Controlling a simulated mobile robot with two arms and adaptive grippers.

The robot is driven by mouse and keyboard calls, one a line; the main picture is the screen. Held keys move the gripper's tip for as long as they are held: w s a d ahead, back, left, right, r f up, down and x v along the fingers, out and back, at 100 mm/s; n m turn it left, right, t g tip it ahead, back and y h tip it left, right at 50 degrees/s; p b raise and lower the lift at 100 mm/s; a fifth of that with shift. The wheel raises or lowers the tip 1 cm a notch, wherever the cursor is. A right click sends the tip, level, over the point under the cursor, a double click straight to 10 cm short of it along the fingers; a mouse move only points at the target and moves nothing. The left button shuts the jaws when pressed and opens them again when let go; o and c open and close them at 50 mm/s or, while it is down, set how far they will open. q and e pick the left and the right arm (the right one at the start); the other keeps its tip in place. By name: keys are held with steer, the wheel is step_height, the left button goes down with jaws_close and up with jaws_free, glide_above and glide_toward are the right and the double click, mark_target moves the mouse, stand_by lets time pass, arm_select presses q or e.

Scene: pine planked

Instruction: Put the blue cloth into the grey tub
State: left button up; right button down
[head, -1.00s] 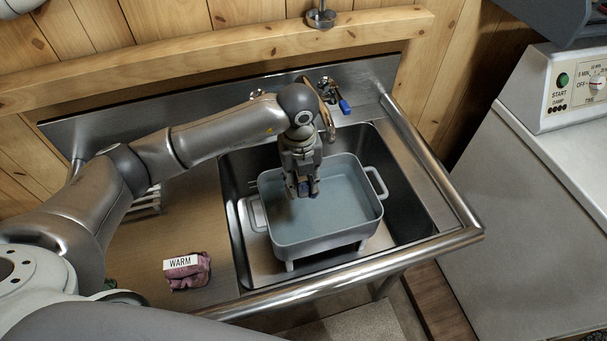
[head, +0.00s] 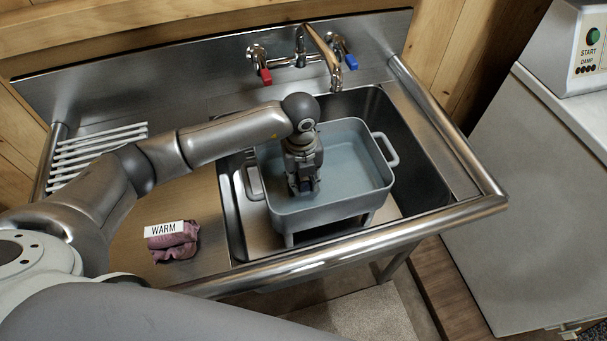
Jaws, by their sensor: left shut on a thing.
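The grey tub (head: 330,208) stands on short legs in the sink basin, with a bluish inside and a handle at its right. My left gripper (head: 304,188) points down inside the tub's outline, near its front wall. It is shut on the blue cloth (head: 306,186), of which only a small dark blue bit shows between the fingertips. The rest of the cloth is hidden by the fingers. I cannot tell whether the cloth touches the tub's floor. My right gripper is not in view.
A folded purple cloth (head: 178,246) with a sign reading WARM (head: 164,229) lies on the left drainboard. A white rack (head: 92,152) stands behind my left arm. The faucet (head: 325,55) rises behind the tub. A steel rail (head: 400,243) edges the sink's front.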

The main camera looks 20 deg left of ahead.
arm_select(q)
steer(key=shift+f, duration=0.45)
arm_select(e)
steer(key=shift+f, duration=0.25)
arm_select(q)
steer(key=o, duration=1.1)
steer(key=shift+r, duration=0.1)
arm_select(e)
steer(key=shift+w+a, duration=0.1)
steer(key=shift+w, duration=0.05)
arm_select(q)
step_height(320, 180, up, 12)
steer(key=shift+s+a, duration=0.1)
steer(key=shift+a, duration=0.05)
